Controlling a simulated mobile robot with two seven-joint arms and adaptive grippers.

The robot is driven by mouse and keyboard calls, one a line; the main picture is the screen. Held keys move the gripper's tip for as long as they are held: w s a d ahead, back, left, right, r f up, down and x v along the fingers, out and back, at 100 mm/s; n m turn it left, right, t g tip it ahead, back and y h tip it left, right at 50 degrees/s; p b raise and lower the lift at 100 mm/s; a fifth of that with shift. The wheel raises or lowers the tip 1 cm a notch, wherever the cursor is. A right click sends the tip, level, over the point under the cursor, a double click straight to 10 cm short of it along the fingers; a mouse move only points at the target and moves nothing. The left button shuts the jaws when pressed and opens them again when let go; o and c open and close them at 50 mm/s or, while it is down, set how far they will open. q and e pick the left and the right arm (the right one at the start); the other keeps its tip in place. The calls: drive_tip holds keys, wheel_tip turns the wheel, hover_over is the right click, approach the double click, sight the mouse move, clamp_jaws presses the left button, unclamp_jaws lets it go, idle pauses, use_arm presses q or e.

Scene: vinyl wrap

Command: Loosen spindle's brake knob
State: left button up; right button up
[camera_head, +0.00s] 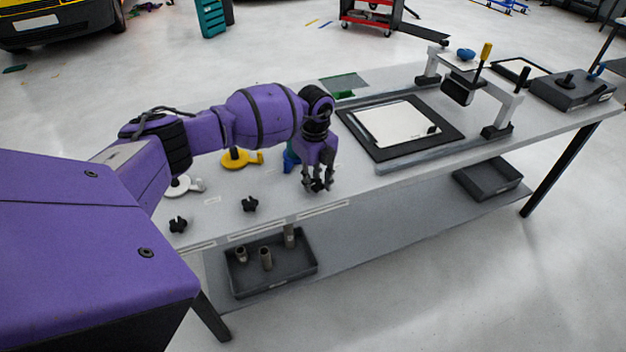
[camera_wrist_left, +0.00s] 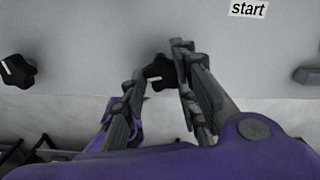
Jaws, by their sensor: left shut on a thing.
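My left gripper (camera_head: 318,184) points down at the front edge of the table, its fingers shut on a black star-shaped brake knob. In the left wrist view that knob (camera_wrist_left: 160,70) shows between the fingertips, partly hidden by them. A second black knob (camera_head: 250,204) stands to its left on the table, and a third (camera_head: 178,225) further left. Behind the knobs are a white spindle part (camera_head: 186,187), a yellow one (camera_head: 240,158) and a blue one (camera_head: 290,158), the blue one largely hidden by my arm. My right gripper is not in view.
A black-framed panel (camera_head: 372,150) lies on the table to the right. A grey bridge-like stand (camera_head: 508,105) and a dark box (camera_head: 573,92) are farther right. Below, a dark tray (camera_head: 308,268) with several cylinders and another tray (camera_head: 480,194) rest on the lower shelf.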

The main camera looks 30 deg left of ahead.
sight(313, 184)
use_arm(q)
drive_tip(key=shift+s+a+n, duration=0.1)
drive_tip(key=shift+a+n, duration=0.05)
drive_tip(key=shift+n, duration=0.65)
drive_tip(key=shift+s+a+n, duration=0.1)
drive_tip(key=shift+a+n, duration=0.05)
drive_tip(key=shift+n, duration=0.65)
drive_tip(key=shift+d+f, duration=0.1)
drive_tip(key=shift+f, duration=0.05)
drive_tip(key=o, duration=1)
drive_tip(key=shift+s, duration=0.15)
drive_tip(key=shift+d, duration=0.1)
drive_tip(key=shift+r, duration=0.25)
wheel_tip(313, 184, up, 12)
drive_tip(key=shift+f, duration=0.15)
